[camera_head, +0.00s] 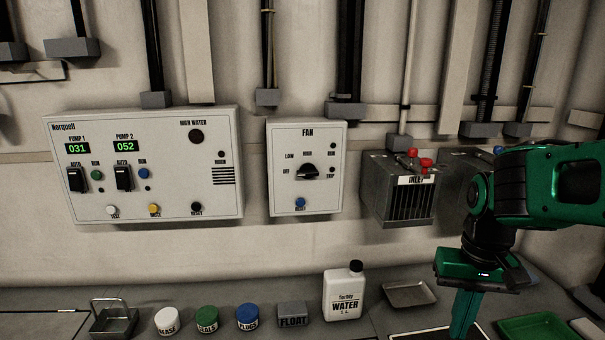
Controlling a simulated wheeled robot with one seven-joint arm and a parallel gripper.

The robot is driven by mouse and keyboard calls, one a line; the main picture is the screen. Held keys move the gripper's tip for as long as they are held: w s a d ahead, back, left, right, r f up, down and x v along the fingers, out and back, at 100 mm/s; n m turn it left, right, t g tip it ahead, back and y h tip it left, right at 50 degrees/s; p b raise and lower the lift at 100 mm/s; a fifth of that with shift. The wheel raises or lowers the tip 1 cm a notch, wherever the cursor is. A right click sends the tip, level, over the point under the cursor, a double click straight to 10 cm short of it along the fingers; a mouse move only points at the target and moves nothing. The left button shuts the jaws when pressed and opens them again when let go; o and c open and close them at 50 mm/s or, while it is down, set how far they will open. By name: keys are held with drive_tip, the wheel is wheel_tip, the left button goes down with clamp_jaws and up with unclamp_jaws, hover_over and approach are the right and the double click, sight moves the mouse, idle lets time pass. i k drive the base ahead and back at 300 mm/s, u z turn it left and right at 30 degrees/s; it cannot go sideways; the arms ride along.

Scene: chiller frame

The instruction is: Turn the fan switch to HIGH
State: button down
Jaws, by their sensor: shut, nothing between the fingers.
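The white fan box (272,200) hangs on the wall near the middle of the view. Its black rotary fan switch (308,171) is at the centre of the panel, with OFF to its left, LOW at upper left and HIGH above it. The knob's pointer is too small to read surely. A blue reset button (300,203) sits below the switch. My gripper (464,320) is at the lower right, pointing down, shut and empty. It is well to the right of and below the fan box, touching neither the box nor the switch.
The Norquell pump panel (140,190) is left of the fan box. A grey inlet box (398,205) with red-topped fittings is to its right. On the bench stand several tubs, a float block (292,314), a water bottle (344,293) and metal trays (410,293).

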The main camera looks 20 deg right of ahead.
sight(308, 171)
drive_tip(key=z, duration=0.3)
drive_tip(key=k, duration=1.15)
drive_tip(key=u, duration=1)
drive_tip(key=i, duration=1)
drive_tip(key=z, duration=0.05)
